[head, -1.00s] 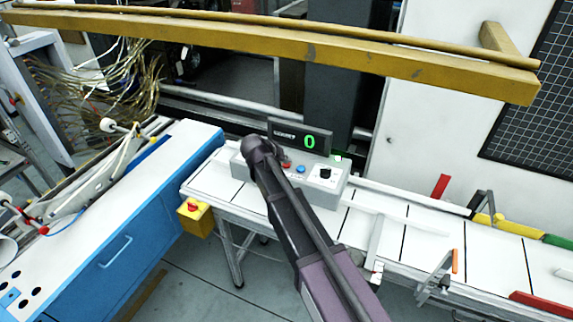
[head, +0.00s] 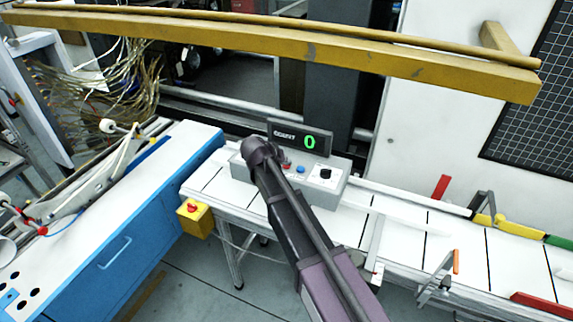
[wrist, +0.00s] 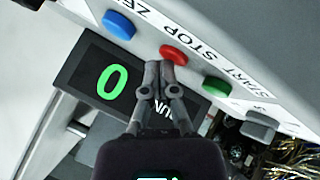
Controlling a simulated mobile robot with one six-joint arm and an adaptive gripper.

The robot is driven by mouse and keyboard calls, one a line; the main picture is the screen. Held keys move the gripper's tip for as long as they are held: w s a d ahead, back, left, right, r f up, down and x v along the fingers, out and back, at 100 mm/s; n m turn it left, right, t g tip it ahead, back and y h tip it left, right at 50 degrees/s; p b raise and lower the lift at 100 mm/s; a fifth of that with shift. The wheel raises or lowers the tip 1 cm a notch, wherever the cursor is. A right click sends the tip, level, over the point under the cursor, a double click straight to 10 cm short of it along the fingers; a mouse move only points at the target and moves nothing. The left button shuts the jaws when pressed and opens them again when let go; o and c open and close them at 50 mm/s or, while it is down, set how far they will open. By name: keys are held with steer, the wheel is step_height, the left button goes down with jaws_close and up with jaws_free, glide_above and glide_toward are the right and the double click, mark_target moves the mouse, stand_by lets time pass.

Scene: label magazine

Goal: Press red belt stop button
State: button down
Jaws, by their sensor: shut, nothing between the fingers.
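The red stop button (wrist: 173,54) sits between the blue button (wrist: 118,25) and the green button (wrist: 216,87) on the panel, beside the printed word STOP. My gripper (wrist: 160,68) is shut and empty, with its fingertips just beside the red button in the wrist view; I cannot tell whether they touch it. In the head view, the red button (head: 287,168) shows on the grey control box (head: 325,189), right beside my arm. My fingertips are hidden behind my arm there.
A counter display (head: 300,137) showing a green 0 stands behind the buttons. A black knob (head: 325,174) is on the box's right. The white belt (head: 455,240) runs right. A yellow box (head: 195,219) with another red button hangs at its left end. A yellow beam (head: 290,48) crosses above.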

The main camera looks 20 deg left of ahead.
steer(key=shift+r, duration=0.1)
steer(key=shift+r+p, duration=0.85)
steer(key=shift+p, duration=0.1)
step_height(320, 180, up, 5)
steer(key=p, duration=0.5)
steer(key=shift+d, duration=0.1)
stand_by(0.5)
